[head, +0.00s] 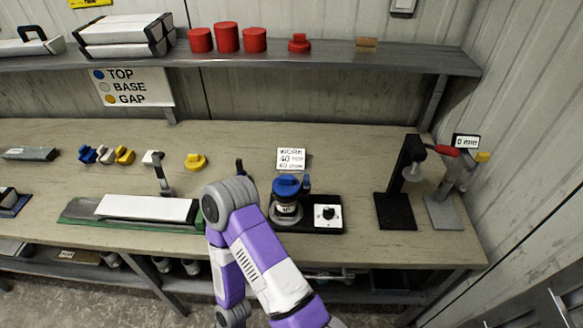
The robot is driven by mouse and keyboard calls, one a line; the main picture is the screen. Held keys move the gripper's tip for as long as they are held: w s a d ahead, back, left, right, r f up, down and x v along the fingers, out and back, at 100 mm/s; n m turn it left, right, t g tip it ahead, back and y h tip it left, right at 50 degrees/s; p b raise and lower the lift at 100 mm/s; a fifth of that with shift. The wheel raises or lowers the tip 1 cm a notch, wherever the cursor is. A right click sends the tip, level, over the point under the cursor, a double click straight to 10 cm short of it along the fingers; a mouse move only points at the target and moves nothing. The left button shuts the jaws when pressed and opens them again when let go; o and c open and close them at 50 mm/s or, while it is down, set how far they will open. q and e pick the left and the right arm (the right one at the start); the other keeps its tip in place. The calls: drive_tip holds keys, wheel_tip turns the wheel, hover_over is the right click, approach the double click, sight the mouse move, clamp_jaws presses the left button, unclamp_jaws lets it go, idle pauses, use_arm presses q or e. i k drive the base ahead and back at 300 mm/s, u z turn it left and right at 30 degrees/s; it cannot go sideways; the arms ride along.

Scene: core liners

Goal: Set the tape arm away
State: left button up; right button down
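I cannot tell for sure which thing is the tape arm. A small grey upright arm with a white head (160,172) stands at the back edge of a green tray (82,214), beside a long white liner (146,208). At the bench's right end a grey stand (443,208) carries an arm with a red handle (446,151) and a yellow tip. One purple and white arm of mine rises from the bottom middle, bent in front of the bench. No gripper of mine shows.
A black stand (396,208) is left of the grey one. A blue-capped jar (286,188) sits on a black base with a dial (327,213). Yellow, blue and white caps lie at the back left. A shelf (340,62) with red caps overhangs the bench. Bare bench lies right of the dial.

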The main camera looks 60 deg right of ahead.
sight(305, 185)
drive_tip(key=k, duration=0.3)
drive_tip(key=z, duration=0.95)
